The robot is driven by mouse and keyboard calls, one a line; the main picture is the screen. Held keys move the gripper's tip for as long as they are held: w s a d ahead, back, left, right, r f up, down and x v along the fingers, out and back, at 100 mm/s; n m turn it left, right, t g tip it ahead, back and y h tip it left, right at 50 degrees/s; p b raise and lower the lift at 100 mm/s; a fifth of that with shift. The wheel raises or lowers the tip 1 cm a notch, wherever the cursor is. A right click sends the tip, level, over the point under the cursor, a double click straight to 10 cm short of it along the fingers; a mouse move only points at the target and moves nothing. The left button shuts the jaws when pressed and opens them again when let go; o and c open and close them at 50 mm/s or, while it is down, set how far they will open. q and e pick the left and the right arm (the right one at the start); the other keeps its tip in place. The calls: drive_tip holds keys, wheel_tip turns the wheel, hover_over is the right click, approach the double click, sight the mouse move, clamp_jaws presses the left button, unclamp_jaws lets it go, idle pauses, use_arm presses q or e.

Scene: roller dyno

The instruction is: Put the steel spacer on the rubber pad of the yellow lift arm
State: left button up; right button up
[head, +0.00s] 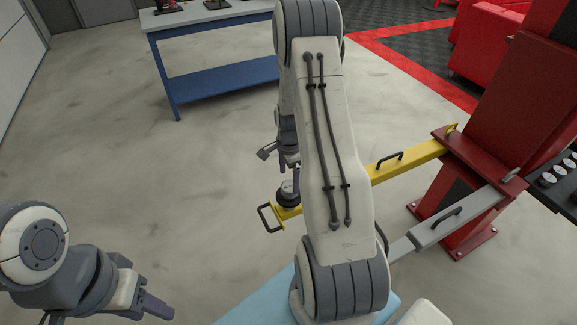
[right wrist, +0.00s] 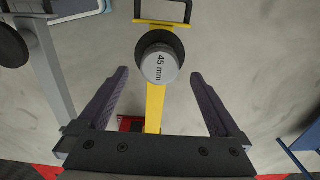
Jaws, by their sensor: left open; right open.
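The steel spacer (right wrist: 160,68), a short grey cylinder marked "45 mm", sits upright on the round black rubber pad (right wrist: 143,46) of the yellow lift arm (right wrist: 155,108). In the head view the spacer (head: 286,186) shows on the pad (head: 288,201) near the outer end of the yellow lift arm (head: 415,158). My right gripper (right wrist: 160,100) is open, its two fingers apart on either side of the yellow arm, with nothing between them gripped. In the head view its arm hides part of the yellow arm. My left gripper (head: 158,306) is open and empty at the lower left.
A grey lift arm (head: 455,215) with a black handle runs beside the yellow one, both from the red lift post (head: 490,120). A blue workbench (head: 215,85) stands at the back. A dark tray (head: 560,180) is at the right. The floor at left is clear.

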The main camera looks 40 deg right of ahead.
sight(289, 186)
wheel_tip(289, 186, up, 7)
drive_tip(key=shift+f+b, duration=0.15)
drive_tip(key=shift+b, duration=0.2)
drive_tip(key=s+a+r+n, duration=0.1)
drive_tip(key=a+r+n, duration=0.25)
drive_tip(key=a, duration=0.45)
drive_tip(key=s+a+r+n, duration=0.1)
drive_tip(key=a+r+n, duration=0.2)
drive_tip(key=a+n, duration=0.3)
drive_tip(key=s+a+r+n, duration=0.1)
drive_tip(key=a+r+n, duration=0.2)
drive_tip(key=a, duration=0.6)
drive_tip(key=s+a+r+n, duration=0.2)
drive_tip(key=s+a+n, duration=0.3)
drive_tip(key=s+n, duration=0.2)
drive_tip(key=s+a+r+n+y, duration=0.1)
drive_tip(key=s+a+r+n, duration=0.1)
drive_tip(key=s+a+n, duration=0.4)
drive_tip(key=s+n, duration=0.2)
drive_tip(key=s, duration=0.3)
drive_tip(key=shift+s+r, duration=0.15)
drive_tip(key=shift+r, duration=0.15)
